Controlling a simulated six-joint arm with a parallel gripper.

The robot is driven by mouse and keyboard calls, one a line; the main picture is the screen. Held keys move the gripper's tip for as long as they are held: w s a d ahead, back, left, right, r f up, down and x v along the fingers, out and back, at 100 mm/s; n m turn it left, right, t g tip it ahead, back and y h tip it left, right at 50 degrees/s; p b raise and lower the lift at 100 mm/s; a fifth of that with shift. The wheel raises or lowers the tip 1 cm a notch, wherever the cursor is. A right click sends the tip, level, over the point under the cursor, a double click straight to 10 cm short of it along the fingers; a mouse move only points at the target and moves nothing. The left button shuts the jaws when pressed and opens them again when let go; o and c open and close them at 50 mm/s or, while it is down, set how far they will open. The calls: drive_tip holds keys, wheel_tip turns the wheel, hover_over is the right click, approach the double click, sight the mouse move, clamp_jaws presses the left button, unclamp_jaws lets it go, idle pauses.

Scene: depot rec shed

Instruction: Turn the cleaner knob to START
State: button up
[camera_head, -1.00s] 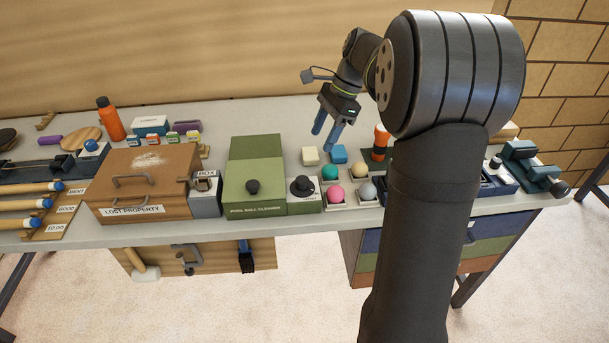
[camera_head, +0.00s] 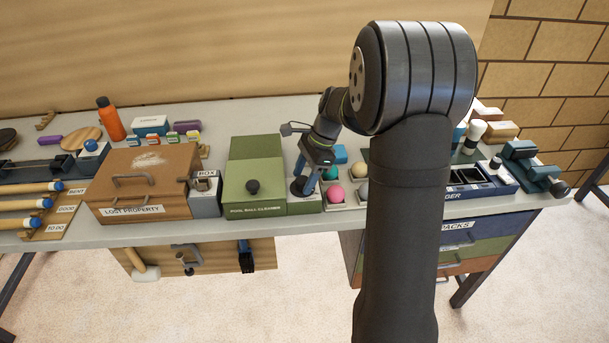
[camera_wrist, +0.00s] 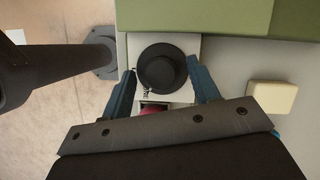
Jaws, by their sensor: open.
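The pool ball cleaner is a green box (camera_head: 240,180) with a black round handle on its front, standing on the bench. At its right end is a pale panel with the round black cleaner knob (camera_wrist: 162,68). My gripper (camera_head: 304,182) is pointing down at the knob, its blue fingers open. In the wrist view the fingertips (camera_wrist: 163,80) lie one on each side of the knob, with small gaps showing. Whether they reach down around it is unclear. The panel's lettering is too small to read, and the fingers partly hide the panel in the head view.
Colored balls, among them a pink one (camera_head: 335,194), sit in a tray just right of the knob. The brown lost property box (camera_head: 145,185) and a grey box stand left of the cleaner. A cream block (camera_wrist: 272,97) lies to the right in the wrist view.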

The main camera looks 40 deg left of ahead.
drive_tip(key=c, duration=1)
